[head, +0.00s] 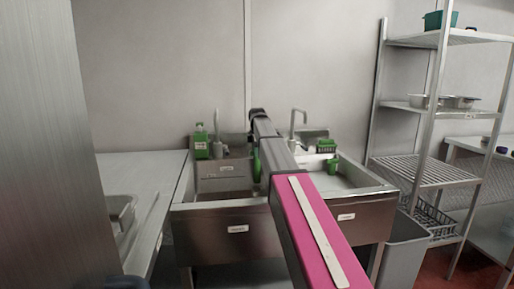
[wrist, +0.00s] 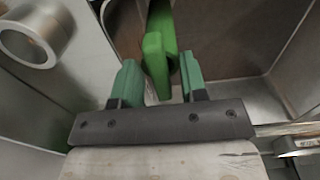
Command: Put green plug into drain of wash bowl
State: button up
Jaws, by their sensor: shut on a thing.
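The bright green plug (wrist: 155,52) is between my gripper's fingers in the wrist view. My gripper (wrist: 159,74) has two green finger pads and is shut on the plug. A darker green part extends beyond the plug towards the top edge. In the head view, my arm reaches over the double sink and hides much of its middle. A green shape (head: 256,166) shows just left of the arm, but I cannot tell whether it is the plug or a finger. The sink has a left bowl (head: 215,194) and a right bowl (head: 355,181). No drain is clearly visible.
A green bottle (head: 201,142) stands behind the left bowl. A green basket-like thing (head: 326,146) and another green item (head: 332,166) are at the right bowl. A tap (head: 297,125) rises behind the sink. A shelf rack (head: 430,165) stands to the right.

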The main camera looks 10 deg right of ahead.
aim_at(257, 163)
jog(key=shift+f, duration=3.4)
jog(key=o, duration=1.6)
jog(key=shift+c, duration=0.2)
jog(key=shift+r, duration=0.2)
jog(key=shift+r, duration=3.35)
